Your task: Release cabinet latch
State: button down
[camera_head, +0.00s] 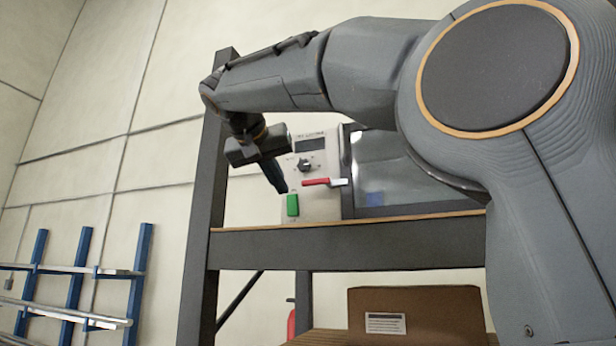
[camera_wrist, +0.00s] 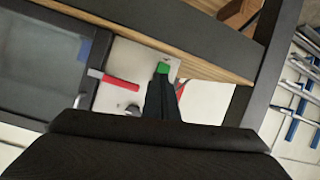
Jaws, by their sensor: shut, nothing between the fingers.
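The cabinet (camera_head: 330,165) stands on a shelf, with a light control panel beside a dark-framed glass door (camera_head: 400,175). A red latch handle (camera_head: 318,182) lies roughly level across the panel's edge at the door; it also shows in the wrist view (camera_wrist: 121,83). A green button (camera_head: 292,205) sits low on the panel, and in the wrist view (camera_wrist: 162,68) it is just beyond my fingertips. My gripper (camera_head: 281,188) is shut and empty, in front of the panel, left of the latch and above the green button. Whether the fingers touch the panel I cannot tell.
A dark knob (camera_head: 304,164) and a display (camera_head: 310,144) are higher on the panel. The shelf's dark post (camera_head: 205,200) stands left of my gripper. A cardboard box (camera_head: 420,312) is below the shelf. A blue-post rack (camera_head: 75,280) stands at far left.

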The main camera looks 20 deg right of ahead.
jog(key=s+r+m, duration=0.1)
jog(key=s+r, duration=0.1)
jog(key=r, duration=0.4)
jog(key=s+d+r+m+h, duration=0.1)
jog(key=s+r+m, duration=0.1)
jog(key=r, duration=0.3)
jog(key=shift+s+d+r+t+h+p, duration=0.35)
jog(key=shift+s+t+p, duration=0.1)
jog(key=shift+s, duration=0.4)
jog(key=p+x, duration=0.1)
jog(key=x, duration=0.2)
jog(key=f+p+x, duration=0.1)
jog(key=x, duration=0.3)
jog(key=f+p+x, duration=0.1)
jog(key=p+x, duration=0.1)
jog(key=x, duration=0.1)
jog(key=shift+a+f, duration=0.1)
jog(key=shift+f, duration=1)
jog(key=shift+f, duration=0.1)
